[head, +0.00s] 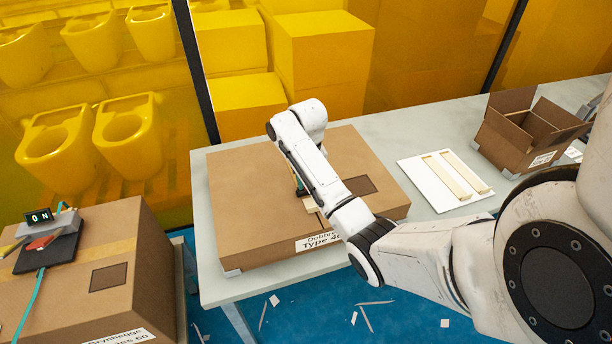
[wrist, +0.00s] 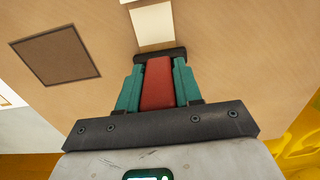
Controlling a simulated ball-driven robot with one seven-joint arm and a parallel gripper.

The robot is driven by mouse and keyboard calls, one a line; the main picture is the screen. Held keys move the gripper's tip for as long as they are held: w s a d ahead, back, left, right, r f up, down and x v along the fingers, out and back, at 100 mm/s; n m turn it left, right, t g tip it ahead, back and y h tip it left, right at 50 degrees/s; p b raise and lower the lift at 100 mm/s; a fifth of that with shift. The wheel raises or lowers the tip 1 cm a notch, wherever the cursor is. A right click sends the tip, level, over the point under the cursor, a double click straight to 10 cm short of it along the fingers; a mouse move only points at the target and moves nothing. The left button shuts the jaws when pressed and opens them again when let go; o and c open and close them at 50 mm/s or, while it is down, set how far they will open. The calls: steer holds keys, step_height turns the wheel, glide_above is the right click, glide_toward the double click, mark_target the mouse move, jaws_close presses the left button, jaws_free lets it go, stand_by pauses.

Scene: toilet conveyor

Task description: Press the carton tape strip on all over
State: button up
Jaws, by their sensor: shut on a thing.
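A closed brown carton (head: 245,200) lies flat on the grey table, with a label on its front side. A short cream tape strip (head: 310,204) lies on its top; it also shows in the wrist view (wrist: 152,25). My gripper (head: 300,188) is low over the carton top beside the strip, partly hidden by my arm. In the wrist view its teal fingers (wrist: 158,88) are shut on a red block (wrist: 158,84) with a dark bar at its far end. The bar is close to the strip's near end; I cannot tell whether it touches.
A white sheet (head: 418,192) with two pale strips (head: 455,176) lies right of the carton. An open carton (head: 528,130) stands farther right. Another carton (head: 105,255) at left carries a device reading "ON" (head: 40,216). Yellow panels stand behind; scraps litter the blue floor.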

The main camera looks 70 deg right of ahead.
steer(key=shift+s+a, duration=0.3)
steer(key=shift+s+a, duration=0.1)
steer(key=shift+s+a+f, duration=0.1)
steer(key=shift+s+a, duration=0.65)
steer(key=shift+a, duration=0.15)
steer(key=shift+s, duration=0.2)
